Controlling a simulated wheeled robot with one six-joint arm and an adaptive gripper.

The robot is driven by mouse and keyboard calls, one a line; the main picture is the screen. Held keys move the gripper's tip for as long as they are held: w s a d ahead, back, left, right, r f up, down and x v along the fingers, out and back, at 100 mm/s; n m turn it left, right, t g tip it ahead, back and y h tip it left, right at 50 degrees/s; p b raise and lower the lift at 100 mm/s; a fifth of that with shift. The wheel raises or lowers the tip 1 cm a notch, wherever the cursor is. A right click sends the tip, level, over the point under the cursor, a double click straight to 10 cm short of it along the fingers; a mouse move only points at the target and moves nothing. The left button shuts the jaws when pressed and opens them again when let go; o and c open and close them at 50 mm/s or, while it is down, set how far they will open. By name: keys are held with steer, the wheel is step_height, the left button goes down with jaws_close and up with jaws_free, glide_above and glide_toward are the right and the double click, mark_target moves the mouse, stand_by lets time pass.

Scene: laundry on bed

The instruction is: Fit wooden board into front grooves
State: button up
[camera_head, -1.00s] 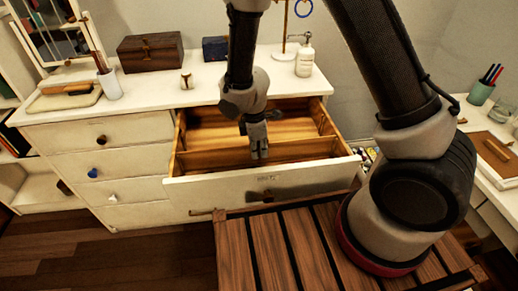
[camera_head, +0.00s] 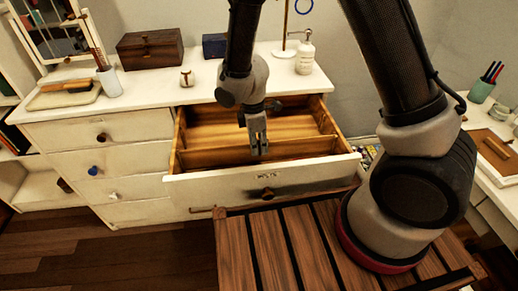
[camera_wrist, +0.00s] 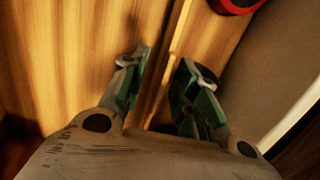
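The top right drawer (camera_head: 215,185) of the white dresser is pulled open. The wooden board (camera_head: 205,156) stands on edge across its inside, parallel to the drawer front, in the front part. Whether its ends sit in the grooves is too small to tell. My gripper (camera_head: 259,150) points down into the drawer at the middle of the board. In the wrist view, the board's edge (camera_wrist: 178,38) runs between the two fingers of my gripper (camera_wrist: 164,58), which are apart with a gap around it. The fingers hide part of the board.
The dresser top (camera_head: 225,85) holds a dark wooden box (camera_head: 150,50), a blue box (camera_head: 215,46), a small jar (camera_head: 187,79), a pump bottle (camera_head: 305,58) and a tray (camera_head: 64,94). A slatted wooden surface (camera_head: 300,240) lies just before the drawer. A desk stands at the right.

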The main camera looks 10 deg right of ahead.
steer(key=r, duration=0.9)
steer(key=shift+a, duration=0.4)
steer(key=s+d+r+m+t, duration=0.1)
steer(key=s+d+r+m, duration=0.4)
steer(key=d+r+m, duration=0.1)
steer(key=s+d+r+m+t, duration=0.2)
steer(key=s+d+r+m, duration=0.3)
steer(key=d+r, duration=0.4)
steer(key=s+d+r+m+t+y, duration=0.1)
steer(key=s+d+r+m, duration=0.5)
steer(key=d, duration=0.5)
step_height(320, 180, up, 2)
steer(key=shift+r+m+t, duration=0.2)
steer(key=shift+m+t, duration=0.1)
